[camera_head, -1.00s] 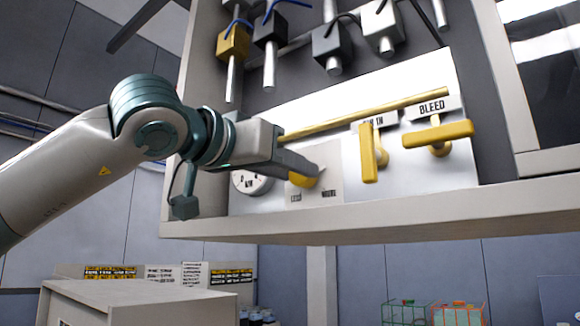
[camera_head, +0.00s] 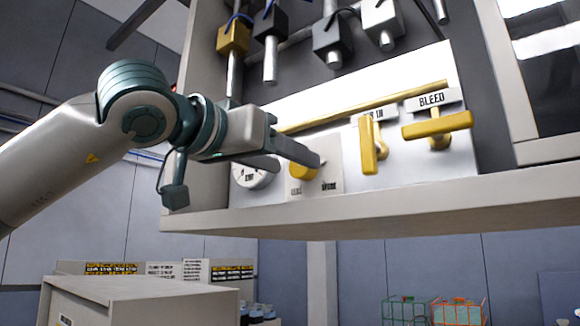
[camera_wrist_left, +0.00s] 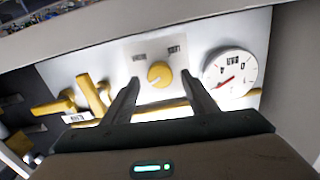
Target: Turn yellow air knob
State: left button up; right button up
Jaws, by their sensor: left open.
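The yellow air knob (camera_head: 301,172) is on a light plate low on the cabinet panel, partly hidden by a finger in the head view. In the left wrist view the round knob (camera_wrist_left: 159,74) lies between the fingertips and a little beyond them. My left gripper (camera_head: 298,163) is open, its two fingers pointing at the panel. It also shows in the left wrist view (camera_wrist_left: 161,80), with one finger on each side of the knob. I cannot tell whether a finger touches the knob. My right gripper is not in view.
A white dial gauge (camera_wrist_left: 230,74) sits beside the knob plate, close to one finger. Yellow valve handles, one by the BLEED label (camera_head: 437,125) and another (camera_head: 368,148), stick out to the right. The cabinet's lower ledge (camera_head: 350,219) runs below the gripper.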

pick_arm(q)
jog(key=b+v, duration=0.6)
jog(key=v, duration=1)
